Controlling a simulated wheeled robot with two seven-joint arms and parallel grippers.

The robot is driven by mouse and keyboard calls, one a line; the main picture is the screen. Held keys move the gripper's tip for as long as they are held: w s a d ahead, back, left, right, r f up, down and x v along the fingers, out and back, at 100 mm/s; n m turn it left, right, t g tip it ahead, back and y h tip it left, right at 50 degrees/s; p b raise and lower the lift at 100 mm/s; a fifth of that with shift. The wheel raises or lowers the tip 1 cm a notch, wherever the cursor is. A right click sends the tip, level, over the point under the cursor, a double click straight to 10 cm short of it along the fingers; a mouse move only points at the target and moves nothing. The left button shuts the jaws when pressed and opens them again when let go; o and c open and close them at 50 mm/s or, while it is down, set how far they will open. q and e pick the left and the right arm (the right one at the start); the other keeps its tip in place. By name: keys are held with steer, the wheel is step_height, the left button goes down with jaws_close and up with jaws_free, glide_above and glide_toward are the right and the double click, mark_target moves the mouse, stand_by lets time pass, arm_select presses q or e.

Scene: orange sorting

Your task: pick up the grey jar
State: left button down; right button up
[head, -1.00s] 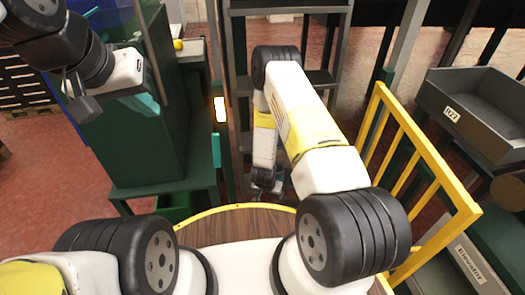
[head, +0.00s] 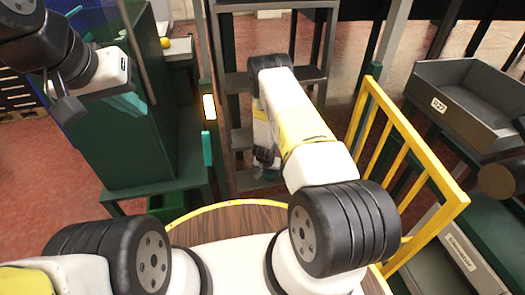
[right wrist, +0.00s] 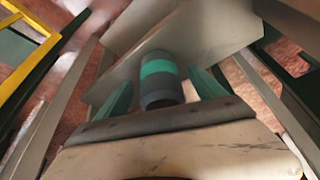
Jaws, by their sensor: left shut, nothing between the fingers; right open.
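The grey jar (right wrist: 160,82) shows in the right wrist view as a dark grey cylinder with a teal band. It stands on a grey shelf board (right wrist: 215,35). My right gripper (right wrist: 163,90) is open, with one teal finger to each side of the jar; I cannot tell whether they touch it. In the head view my right gripper (head: 265,160) is small and dark, low at the shelf rack, and the jar cannot be made out there. My left gripper (head: 128,102) is shut and empty at the upper left, over the green cabinet.
The grey shelf rack (head: 230,85) has posts close around my right arm. A yellow railing (head: 408,135) stands to its right, with grey bins (head: 480,100) beyond. A green cabinet (head: 140,140) stands at left, with a yellow round object (head: 165,42) behind it.

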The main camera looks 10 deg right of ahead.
steer(key=shift+x, duration=1.3)
steer(key=c, duration=1.7)
steer(key=shift+o, duration=0.2)
steer(key=shift+r, duration=0.1)
